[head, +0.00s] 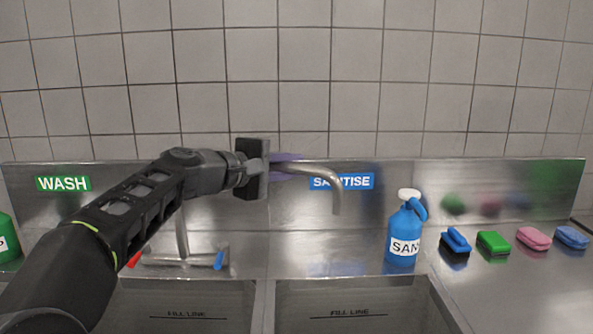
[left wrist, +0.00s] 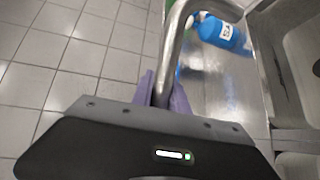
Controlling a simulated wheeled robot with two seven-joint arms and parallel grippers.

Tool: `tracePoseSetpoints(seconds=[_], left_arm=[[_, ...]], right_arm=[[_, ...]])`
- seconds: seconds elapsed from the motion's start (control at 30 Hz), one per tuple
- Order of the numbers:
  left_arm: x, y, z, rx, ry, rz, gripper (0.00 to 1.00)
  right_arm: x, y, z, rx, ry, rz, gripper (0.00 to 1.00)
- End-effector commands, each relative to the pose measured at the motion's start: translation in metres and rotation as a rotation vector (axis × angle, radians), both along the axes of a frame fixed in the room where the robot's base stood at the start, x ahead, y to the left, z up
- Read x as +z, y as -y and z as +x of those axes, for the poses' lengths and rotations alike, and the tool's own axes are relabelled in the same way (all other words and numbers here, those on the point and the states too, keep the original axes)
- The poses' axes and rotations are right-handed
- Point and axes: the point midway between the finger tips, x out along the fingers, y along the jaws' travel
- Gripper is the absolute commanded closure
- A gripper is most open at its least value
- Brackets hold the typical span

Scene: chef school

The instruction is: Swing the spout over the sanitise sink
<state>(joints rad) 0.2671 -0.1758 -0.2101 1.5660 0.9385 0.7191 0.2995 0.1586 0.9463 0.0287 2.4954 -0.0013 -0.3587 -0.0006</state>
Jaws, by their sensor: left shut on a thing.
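The metal spout (head: 335,190) reaches right from my left gripper (head: 288,160) and bends down. Its end shows just below the blue SANITISE label (head: 341,182), on the right basin's side of the divider. My left gripper's purple fingers are shut on the spout; in the left wrist view the fingers (left wrist: 165,95) close around the spout (left wrist: 172,45). The sanitise sink (head: 350,298) is the right basin, and the wash sink (head: 180,300) is the left one. My arm hides part of the tap. My right gripper is not in view.
A blue spray bottle (head: 405,235) stands behind the sanitise sink's right side. Several brushes and sponges, including a green one (head: 493,243), lie on the right counter. The tap base (head: 180,258) has red and blue handles. A tiled wall (head: 300,60) is behind.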

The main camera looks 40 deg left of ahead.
Motion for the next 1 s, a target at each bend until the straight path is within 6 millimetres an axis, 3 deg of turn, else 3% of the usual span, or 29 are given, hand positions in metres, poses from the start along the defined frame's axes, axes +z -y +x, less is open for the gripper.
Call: tracePoseSetpoints(seconds=[0.1, 0.27, 0.67, 0.7, 1.0], left_arm=[[-0.003, 0.004, -0.018, -0.058, -0.001, 0.0, 1.0], [-0.002, 0.008, -0.032, -0.107, -0.003, -0.001, 1.0], [-0.001, 0.009, -0.035, -0.121, -0.004, 0.0, 1.0], [-0.001, 0.009, -0.035, -0.121, -0.003, 0.0, 0.8], [0.0, 0.009, -0.035, -0.12, -0.002, 0.0, 0.59]], right_arm=[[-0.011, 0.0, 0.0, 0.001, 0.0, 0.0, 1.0], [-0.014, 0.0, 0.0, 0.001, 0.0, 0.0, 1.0], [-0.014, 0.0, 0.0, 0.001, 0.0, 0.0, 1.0], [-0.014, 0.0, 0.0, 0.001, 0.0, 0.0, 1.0], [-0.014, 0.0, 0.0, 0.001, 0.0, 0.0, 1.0]])
